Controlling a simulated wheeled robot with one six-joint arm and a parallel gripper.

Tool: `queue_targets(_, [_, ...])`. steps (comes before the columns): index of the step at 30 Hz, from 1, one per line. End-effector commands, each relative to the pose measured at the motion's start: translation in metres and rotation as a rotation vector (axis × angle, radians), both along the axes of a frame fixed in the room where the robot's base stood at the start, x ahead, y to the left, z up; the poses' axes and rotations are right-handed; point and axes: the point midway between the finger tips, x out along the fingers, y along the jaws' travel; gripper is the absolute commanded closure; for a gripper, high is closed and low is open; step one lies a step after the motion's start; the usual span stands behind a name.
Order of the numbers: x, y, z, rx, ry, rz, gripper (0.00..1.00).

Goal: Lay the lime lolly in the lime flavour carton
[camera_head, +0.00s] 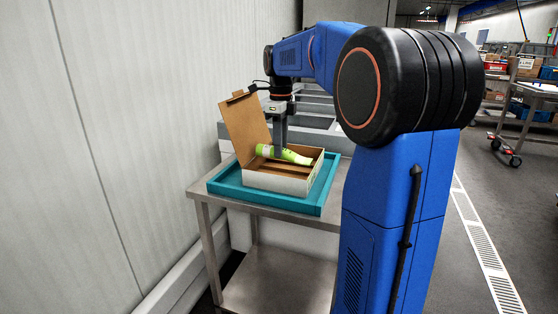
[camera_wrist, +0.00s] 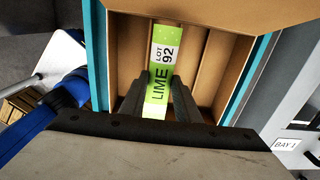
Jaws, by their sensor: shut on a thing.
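The lime lolly (camera_head: 296,157), in a bright green wrapper, lies across the open top of a brown and white carton (camera_head: 278,184). In the wrist view the lolly (camera_wrist: 165,54) shows "LIME" and "LOT 92" and runs lengthwise over the carton's inside. My gripper (camera_head: 279,149) points down and is shut on the lolly; its two dark fingers (camera_wrist: 157,98) sit on either side of it. I cannot tell whether the lolly touches the carton floor. The carton's flavour marking is not readable.
The carton stands in a teal tray (camera_head: 237,192) on a steel table (camera_head: 213,190). Its lid (camera_head: 246,122) stands up at the back left. A ribbed wall (camera_head: 150,110) is close on the left. Grey bins (camera_head: 318,120) stand behind. A "BAY 1" label (camera_wrist: 285,145) shows at right.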

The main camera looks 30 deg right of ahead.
Motion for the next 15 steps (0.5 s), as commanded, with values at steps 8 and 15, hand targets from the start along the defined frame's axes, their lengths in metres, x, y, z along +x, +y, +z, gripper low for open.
queue_targets(8, [0.000,0.000,-0.020,0.001,0.002,0.000,0.94])
queue_targets(15, [0.000,0.000,-0.048,0.001,0.001,0.000,0.94])
